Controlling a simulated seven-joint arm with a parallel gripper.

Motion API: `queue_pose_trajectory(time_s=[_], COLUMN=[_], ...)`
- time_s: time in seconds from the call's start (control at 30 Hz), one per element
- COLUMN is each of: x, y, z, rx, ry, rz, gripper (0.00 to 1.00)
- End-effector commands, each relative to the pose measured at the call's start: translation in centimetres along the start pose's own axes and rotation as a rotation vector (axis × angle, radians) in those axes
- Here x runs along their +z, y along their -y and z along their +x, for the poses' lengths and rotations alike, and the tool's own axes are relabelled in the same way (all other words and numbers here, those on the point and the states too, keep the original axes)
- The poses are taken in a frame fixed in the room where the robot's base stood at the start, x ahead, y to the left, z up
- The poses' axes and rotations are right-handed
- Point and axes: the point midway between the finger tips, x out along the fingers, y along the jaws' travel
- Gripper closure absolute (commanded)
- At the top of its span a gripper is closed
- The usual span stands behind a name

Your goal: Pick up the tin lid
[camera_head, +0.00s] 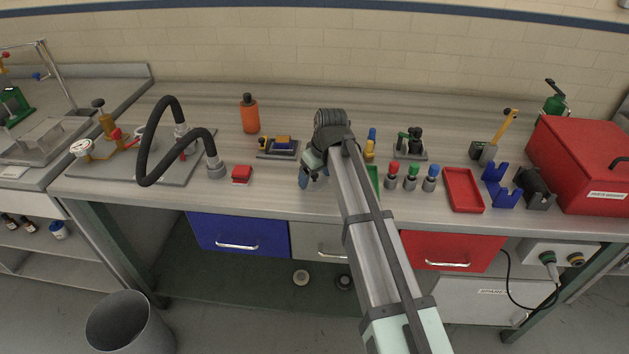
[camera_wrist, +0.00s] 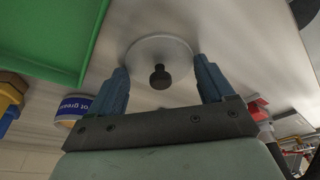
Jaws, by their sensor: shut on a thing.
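The tin lid (camera_wrist: 176,49) is a round grey disc with a black knob (camera_wrist: 160,77). In the wrist view it lies between the two blue fingers of my gripper (camera_wrist: 160,66), which are shut on its rim from both sides. I cannot tell whether the lid is clear of the bench. In the head view my gripper (camera_head: 312,178) is low over the bench near its front edge, and the lid is hidden by the gripper and arm. A tin with a blue and white label (camera_wrist: 75,108) shows at the left of the wrist view.
A green tray (camera_wrist: 45,35) is close left of the lid in the wrist view. In the head view, red, green and blue-topped items (camera_head: 411,178) and a red tray (camera_head: 463,190) stand right of my arm. A red block (camera_head: 241,174) lies left, with bare bench between.

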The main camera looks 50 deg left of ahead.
Motion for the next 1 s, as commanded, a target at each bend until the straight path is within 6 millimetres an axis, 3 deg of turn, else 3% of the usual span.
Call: queue_pose_trajectory(time_s=[0.17, 0.47, 1.0], x=[0.0, -0.1, -2.3], y=[0.0, 0.0, -0.1], z=[0.0, -0.3, -7.9], rx=[0.000, 0.000, 0.001], ry=[0.000, 0.000, -0.001], rz=[0.000, 0.000, 0.000], gripper=[0.48, 0.49, 0.49])
